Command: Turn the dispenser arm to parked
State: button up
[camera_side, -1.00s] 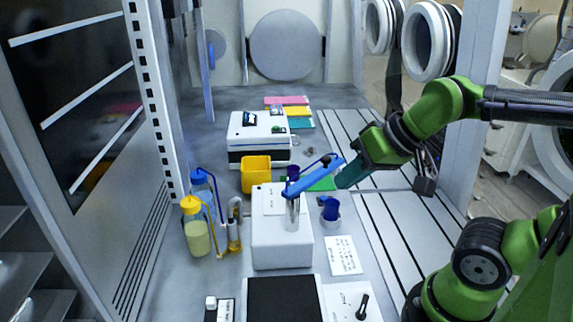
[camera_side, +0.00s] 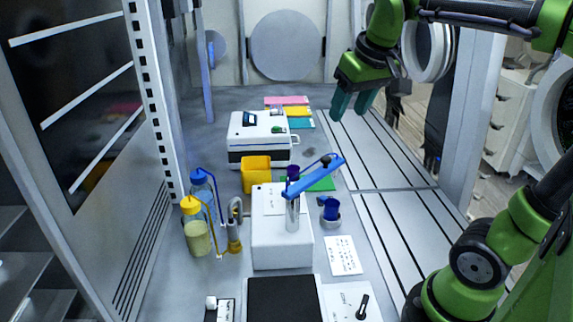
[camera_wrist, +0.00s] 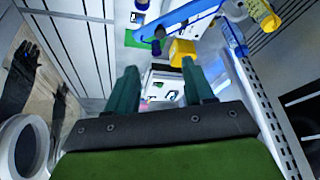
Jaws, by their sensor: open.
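The blue dispenser arm (camera_side: 315,177) sits on a metal post (camera_side: 292,215) on top of the white dispenser box (camera_side: 281,245). In the side view it points up and to the right, its far end past the box's right edge. It also shows in the wrist view (camera_wrist: 180,18) near the top. My gripper (camera_side: 352,113) is open and empty, raised well behind and to the right of the dispenser arm, not touching it. Its two teal fingers also show apart in the wrist view (camera_wrist: 162,88).
A blue cup (camera_side: 330,209) stands right of the box. A yellow bin (camera_side: 256,175) and a white instrument (camera_side: 259,138) stand behind it. Bottles with yellow (camera_side: 197,232) and blue caps (camera_side: 203,190) stand left. The slotted panel (camera_side: 400,215) at right is clear.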

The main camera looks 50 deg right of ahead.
aim_at(327, 158)
jog(key=x, duration=1.4)
jog(key=shift+f, duration=0.1)
grip_shut()
